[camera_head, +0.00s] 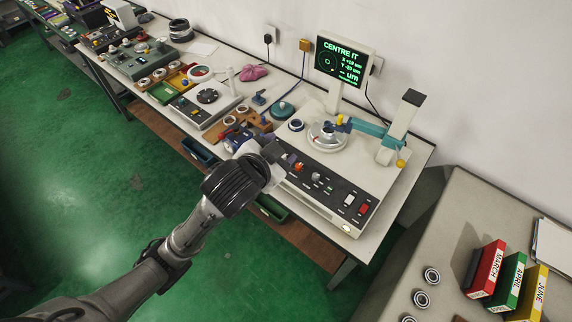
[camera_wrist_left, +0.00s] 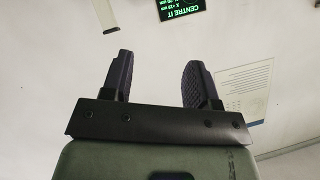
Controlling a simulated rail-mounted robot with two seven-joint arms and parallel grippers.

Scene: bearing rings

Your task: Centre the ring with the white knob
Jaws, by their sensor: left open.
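A ring sits on the round silver table (camera_head: 327,138) of the measuring instrument, under its teal arm (camera_head: 368,127); the ring's outline is hard to separate from the table. The screen (camera_head: 343,60) reads "CENTRE IT" with X and Y values; its lower part shows in the left wrist view (camera_wrist_left: 182,7). The dark control panel (camera_head: 330,189) carries several small knobs, one of them whitish (camera_head: 316,176). My left gripper (camera_head: 287,161) is over the panel's left end; its fingers (camera_wrist_left: 160,78) are apart with nothing between them. My right gripper is out of view.
A dark ring (camera_head: 296,125) and a teal round part (camera_head: 283,111) lie left of the round table. Trays and another instrument (camera_head: 207,97) stand further left. Folders (camera_head: 484,268) and loose rings (camera_head: 431,275) are on the right-hand table. A printed sheet (camera_wrist_left: 245,92) shows in the wrist view.

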